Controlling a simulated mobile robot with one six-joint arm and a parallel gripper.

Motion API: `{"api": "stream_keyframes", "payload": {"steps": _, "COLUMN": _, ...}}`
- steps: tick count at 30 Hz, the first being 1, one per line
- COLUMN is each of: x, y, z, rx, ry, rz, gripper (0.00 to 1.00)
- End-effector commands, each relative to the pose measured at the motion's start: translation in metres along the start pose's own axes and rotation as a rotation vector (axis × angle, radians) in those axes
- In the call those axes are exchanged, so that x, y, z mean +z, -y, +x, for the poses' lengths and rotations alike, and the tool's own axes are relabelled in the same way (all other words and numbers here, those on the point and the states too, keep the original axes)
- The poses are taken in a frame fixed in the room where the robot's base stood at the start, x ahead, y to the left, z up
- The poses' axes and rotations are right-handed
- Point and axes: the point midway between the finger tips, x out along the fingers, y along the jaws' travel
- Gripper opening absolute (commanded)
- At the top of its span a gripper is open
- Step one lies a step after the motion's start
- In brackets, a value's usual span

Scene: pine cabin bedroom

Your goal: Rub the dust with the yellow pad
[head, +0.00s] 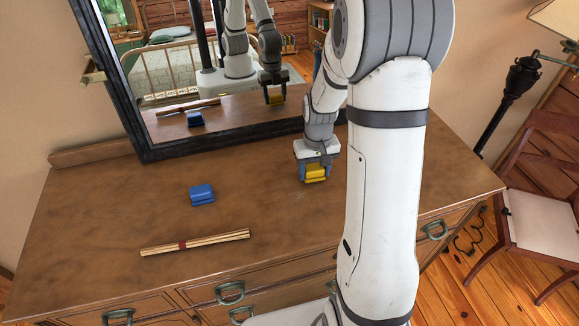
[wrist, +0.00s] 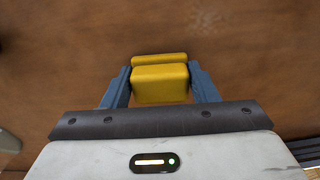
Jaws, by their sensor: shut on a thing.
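The yellow pad (head: 316,173) is between the blue fingers of my gripper (head: 315,168), low over the right part of the dresser top (head: 110,210). In the wrist view my gripper (wrist: 161,80) is shut on the yellow pad (wrist: 160,84), one finger at each side. The pad shows as two yellow layers with a dark gap between them. I cannot tell whether its underside touches the wood.
A blue block (head: 202,194) lies left of my gripper. A tied bundle of sticks (head: 195,242) lies near the front edge. A dark-framed mirror (head: 140,120) stands along the back and reflects my arm. A lamp (head: 521,75) and a chair (head: 540,215) stand at the right.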

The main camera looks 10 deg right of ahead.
Motion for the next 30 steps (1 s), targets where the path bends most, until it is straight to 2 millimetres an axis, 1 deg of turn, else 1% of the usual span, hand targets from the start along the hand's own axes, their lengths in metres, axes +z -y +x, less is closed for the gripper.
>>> {"api": "stream_keyframes", "payload": {"steps": 1, "x": -0.002, "y": 0.0, "z": -0.019, "rx": 0.001, "ry": -0.01, "rz": -0.001, "gripper": 0.25}}
{"api": "stream_keyframes", "payload": {"steps": 2, "x": -0.001, "y": 0.001, "z": -0.019, "rx": 0.001, "ry": -0.006, "rz": -0.002, "gripper": 0.25}}
{"api": "stream_keyframes", "payload": {"steps": 16, "x": -0.001, "y": 0.003, "z": -0.06, "rx": 0.001, "ry": -0.006, "rz": -0.007, "gripper": 0.25}}
{"api": "stream_keyframes", "payload": {"steps": 21, "x": -0.001, "y": 0.003, "z": -0.069, "rx": 0.001, "ry": -0.005, "rz": -0.008, "gripper": 0.25}}
{"api": "stream_keyframes", "payload": {"steps": 30, "x": -0.001, "y": 0.004, "z": -0.071, "rx": 0.0, "ry": -0.005, "rz": -0.008, "gripper": 0.25}}
